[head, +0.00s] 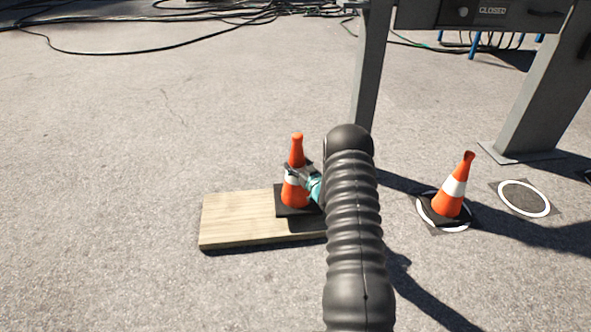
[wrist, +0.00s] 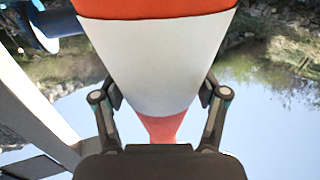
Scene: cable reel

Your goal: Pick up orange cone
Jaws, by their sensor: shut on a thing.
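An orange cone (head: 297,150) with a white band and a dark square base stands upright on a wooden board (head: 235,215), left of my arm. My gripper (head: 300,175) is shut on this cone at its white band. In the wrist view the cone (wrist: 160,55) fills the middle, with the fingers of my gripper (wrist: 160,105) on both sides of the band. A second orange cone (head: 455,190) with a white band stands on a white ring marking at the right. My arm hides the right end of the board.
Another white ring marking (head: 524,198) on the ground at the right is empty. A grey metal frame (head: 368,80) has posts at the back middle and right. Black cables (head: 120,50) lie at the back left. The ground at the left is clear.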

